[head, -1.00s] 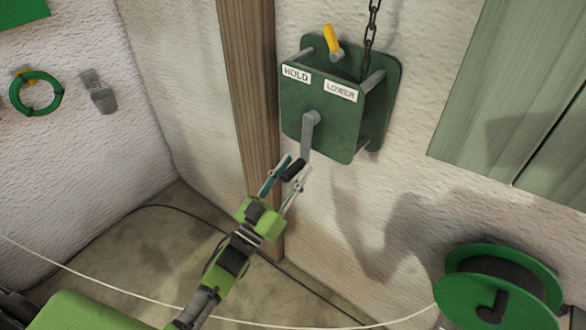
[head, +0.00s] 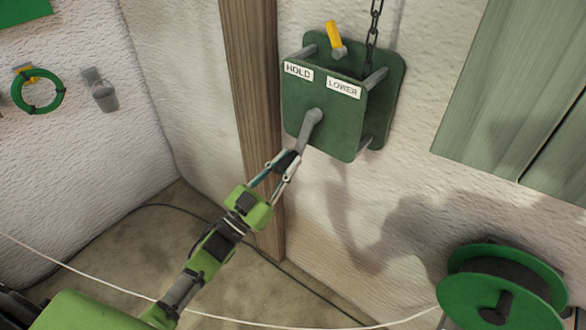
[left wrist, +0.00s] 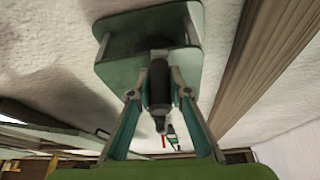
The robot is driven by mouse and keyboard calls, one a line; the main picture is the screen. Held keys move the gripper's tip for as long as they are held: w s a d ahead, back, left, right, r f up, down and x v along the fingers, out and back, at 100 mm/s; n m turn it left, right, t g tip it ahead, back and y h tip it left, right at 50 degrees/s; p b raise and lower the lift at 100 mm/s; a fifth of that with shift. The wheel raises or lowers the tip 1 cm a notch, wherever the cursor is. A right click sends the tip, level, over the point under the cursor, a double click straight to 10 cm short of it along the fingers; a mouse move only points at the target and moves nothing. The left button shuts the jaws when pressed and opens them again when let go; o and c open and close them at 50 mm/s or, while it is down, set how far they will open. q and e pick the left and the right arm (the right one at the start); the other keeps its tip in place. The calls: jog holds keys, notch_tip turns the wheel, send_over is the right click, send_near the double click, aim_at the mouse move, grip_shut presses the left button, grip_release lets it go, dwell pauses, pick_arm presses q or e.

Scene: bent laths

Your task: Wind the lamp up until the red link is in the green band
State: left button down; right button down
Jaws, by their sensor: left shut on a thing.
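The green winch (head: 325,115) is on the wall, with HOLD and LOWER labels on its front plate. Its grey crank arm (head: 307,132) points down and to the left. My left gripper (head: 284,165) is shut on the crank's dark handle (head: 289,158). In the left wrist view the handle (left wrist: 158,85) stands between both fingers, in front of the winch plate (left wrist: 125,72). A yellow lever (head: 333,35) on top leans left. A dark chain (head: 374,28) runs up from the winch. I cannot make out the lamp, red link or green band for certain. My right gripper is out of view.
A wooden post (head: 252,110) stands just left of the winch. A green cable reel (head: 490,295) is at lower right. A green coil (head: 38,91) hangs on the left wall. A pale line (head: 100,278) crosses low in front. Green boards (head: 510,80) cover the right wall.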

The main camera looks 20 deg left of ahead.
pick_arm(q)
jog(key=w+a+r+m+g+h+p, duration=0.1)
jog(key=a+r+m+g+p, duration=0.1)
jog(key=r+m, duration=0.5)
jog(key=w+a+r+m+g+h+p, duration=0.2)
jog(key=a+r+m+g, duration=0.3)
jog(key=m, duration=0.9)
jog(key=shift+a+r+p, duration=0.65)
jog(key=shift+r+p, duration=0.15)
jog(key=shift+r, duration=0.65)
jog(key=shift+w, duration=0.1)
jog(key=c, duration=1.9)
grip_release()
jog(key=shift+d+f, duration=0.1)
jog(key=shift+f, duration=0.05)
jog(key=shift+g, duration=0.3)
jog(key=shift+f+v, duration=0.1)
jog(key=shift+v, duration=2.95)
jog(key=shift+f+v, duration=0.15)
jog(key=shift+v, duration=2.9)
